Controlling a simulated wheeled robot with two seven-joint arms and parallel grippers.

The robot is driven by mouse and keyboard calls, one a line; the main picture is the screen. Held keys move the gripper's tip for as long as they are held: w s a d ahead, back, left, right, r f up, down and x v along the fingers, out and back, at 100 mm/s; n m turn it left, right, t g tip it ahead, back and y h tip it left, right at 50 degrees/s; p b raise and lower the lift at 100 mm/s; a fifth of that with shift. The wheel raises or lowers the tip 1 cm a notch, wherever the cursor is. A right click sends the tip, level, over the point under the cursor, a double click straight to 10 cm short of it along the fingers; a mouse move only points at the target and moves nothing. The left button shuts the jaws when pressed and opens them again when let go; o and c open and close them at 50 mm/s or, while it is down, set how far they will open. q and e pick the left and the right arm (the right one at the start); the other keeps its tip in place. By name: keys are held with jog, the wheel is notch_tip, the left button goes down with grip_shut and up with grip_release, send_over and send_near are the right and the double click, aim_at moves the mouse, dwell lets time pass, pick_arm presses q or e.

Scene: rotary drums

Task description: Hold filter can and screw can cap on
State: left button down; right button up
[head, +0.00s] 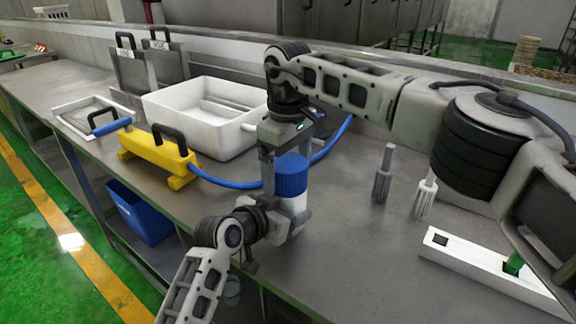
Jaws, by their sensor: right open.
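The filter can (297,203) stands upright near the front edge of the grey bench, its pale lower part partly hidden by my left gripper. The ribbed blue can cap (292,177) is on top of it; I cannot tell how tightly it sits. My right gripper (287,172) points down from above, open, with its fingers beside the blue cap. My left gripper (284,222) reaches in from the front at the can's lower part. Its fingertips are partly hidden, so I cannot tell whether they close on the can.
A white basin (190,136) and a yellow block with a black handle (158,151) stand left, with a blue hose (228,184) running behind the can. Two brush-like tools (383,178) and a white tray (470,262) are at right. Bench between is clear.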

jog(key=shift+r, duration=2.25)
jog(key=shift+c, duration=0.3)
